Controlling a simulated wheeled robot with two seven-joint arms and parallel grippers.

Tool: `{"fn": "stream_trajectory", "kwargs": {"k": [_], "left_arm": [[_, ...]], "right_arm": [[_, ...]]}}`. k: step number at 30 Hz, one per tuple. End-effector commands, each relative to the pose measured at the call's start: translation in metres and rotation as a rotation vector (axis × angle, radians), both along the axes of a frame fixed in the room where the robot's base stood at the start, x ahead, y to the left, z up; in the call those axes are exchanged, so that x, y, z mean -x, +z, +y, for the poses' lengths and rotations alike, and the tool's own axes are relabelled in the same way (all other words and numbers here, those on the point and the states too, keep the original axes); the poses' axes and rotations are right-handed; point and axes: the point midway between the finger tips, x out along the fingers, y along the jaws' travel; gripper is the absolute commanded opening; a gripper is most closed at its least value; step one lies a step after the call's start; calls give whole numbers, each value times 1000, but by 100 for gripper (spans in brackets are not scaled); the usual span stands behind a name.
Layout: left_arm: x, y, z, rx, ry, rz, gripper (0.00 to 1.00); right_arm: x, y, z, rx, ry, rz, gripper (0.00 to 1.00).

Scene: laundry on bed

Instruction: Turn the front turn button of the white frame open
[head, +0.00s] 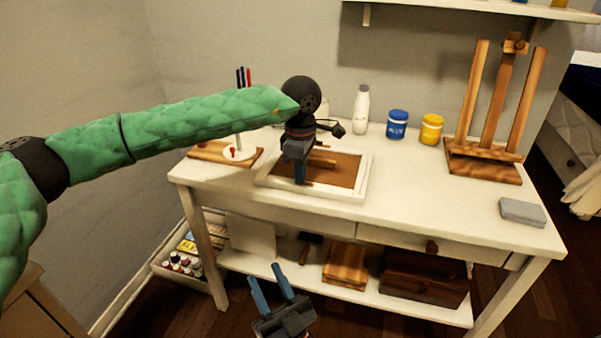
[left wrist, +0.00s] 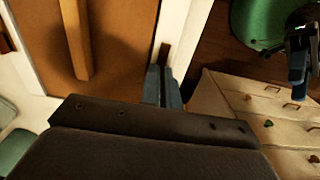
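The white frame (head: 361,180) lies flat on the white table with its brown backing board (head: 338,174) showing. It also fills the upper left of the left wrist view (left wrist: 172,22). A small brown turn button (left wrist: 164,51) sits at the frame's edge there, just beyond my left fingertips. My left gripper (head: 300,180) points down at the front part of the frame, its blue fingers close together. They also show in the left wrist view (left wrist: 163,75). Whether they touch the button is unclear. My right gripper (head: 268,280) is open and empty, low in front of the table.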

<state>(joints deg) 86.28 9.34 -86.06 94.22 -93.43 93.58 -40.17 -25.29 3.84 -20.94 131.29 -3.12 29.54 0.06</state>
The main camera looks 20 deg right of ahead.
Motion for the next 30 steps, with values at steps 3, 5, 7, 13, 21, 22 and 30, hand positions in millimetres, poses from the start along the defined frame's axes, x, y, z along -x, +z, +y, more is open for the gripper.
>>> {"fn": "stream_trajectory", "kwargs": {"k": [3,5,7,13,21,22,30], "left_arm": [[0,0,0,0,-1,0,0],[0,0,0,0,-1,0,0],[0,0,0,0,-1,0,0],[0,0,0,0,-1,0,23],[0,0,0,0,-1,0,25],[0,1,0,0,0,0,25],[0,30,0,1,-1,-1,25]], "right_arm": [[0,1,0,-1,0,-3,36],[0,1,0,-1,0,-3,36],[0,1,0,-1,0,-3,36],[0,1,0,-1,1,-2,36],[0,1,0,-1,1,-2,36],[0,1,0,0,1,-1,36],[-7,-9,2,11,2,46,36]]}}
